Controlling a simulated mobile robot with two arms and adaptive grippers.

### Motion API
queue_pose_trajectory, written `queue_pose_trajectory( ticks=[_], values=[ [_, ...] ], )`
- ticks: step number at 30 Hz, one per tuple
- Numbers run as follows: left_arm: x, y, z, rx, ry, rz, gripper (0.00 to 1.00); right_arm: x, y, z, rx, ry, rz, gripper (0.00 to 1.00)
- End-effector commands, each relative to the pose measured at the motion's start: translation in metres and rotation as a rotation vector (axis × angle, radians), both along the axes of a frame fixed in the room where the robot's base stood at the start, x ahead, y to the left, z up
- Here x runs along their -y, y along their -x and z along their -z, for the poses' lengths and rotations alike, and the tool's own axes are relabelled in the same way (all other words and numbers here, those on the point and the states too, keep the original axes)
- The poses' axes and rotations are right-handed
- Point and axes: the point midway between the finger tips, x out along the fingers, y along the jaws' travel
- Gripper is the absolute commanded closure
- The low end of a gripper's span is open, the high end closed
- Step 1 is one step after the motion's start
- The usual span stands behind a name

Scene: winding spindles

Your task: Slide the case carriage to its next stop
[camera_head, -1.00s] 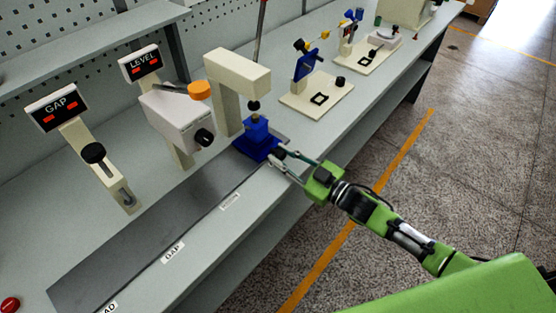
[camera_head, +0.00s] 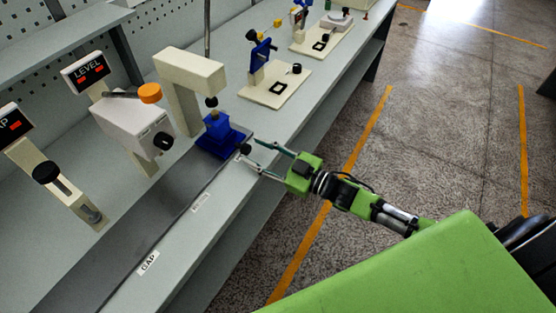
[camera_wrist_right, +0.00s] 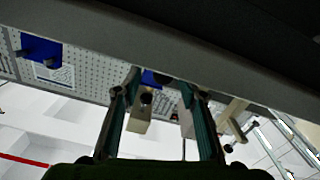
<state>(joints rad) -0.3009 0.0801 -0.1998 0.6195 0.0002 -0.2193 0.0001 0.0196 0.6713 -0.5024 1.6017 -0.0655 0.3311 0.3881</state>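The case carriage, a blue block (camera_head: 219,136), sits on the dark flat rail (camera_head: 150,215) along the bench front, under the beige arched post (camera_head: 190,75). A black knob (camera_head: 245,149) shows at its front right. My right gripper (camera_head: 250,151) reaches in from the right with its fingers apart, one on each side of the knob; I cannot tell whether they touch it. In the right wrist view the two fingers (camera_wrist_right: 160,103) also stand apart, with a little of the blue carriage (camera_wrist_right: 151,77) between them. My left gripper is not in view.
A LEVEL display (camera_head: 89,72) and a white box with an orange knob (camera_head: 149,93) stand left of the post. A GAP label (camera_head: 148,263) lies on the bench front edge. Beige fixtures (camera_head: 275,84) stand farther along the bench. The floor at right is clear.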

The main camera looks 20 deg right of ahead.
Motion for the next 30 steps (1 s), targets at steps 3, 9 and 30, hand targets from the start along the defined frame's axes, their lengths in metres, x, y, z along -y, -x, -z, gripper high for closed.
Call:
queue_pose_trajectory(
  ticks=[3, 9, 30],
  values=[
    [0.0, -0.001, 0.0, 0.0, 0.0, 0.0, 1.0, 0.016, 0.022, 0.003, -0.006, 0.002, 0.001, 0.62],
    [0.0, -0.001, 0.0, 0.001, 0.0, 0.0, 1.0, 0.038, 0.051, 0.002, -0.005, 0.001, 0.001, 0.62],
    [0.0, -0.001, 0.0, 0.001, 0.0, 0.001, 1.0, 0.054, 0.071, 0.0, 0.0, 0.0, 0.002, 0.62]
  ],
)
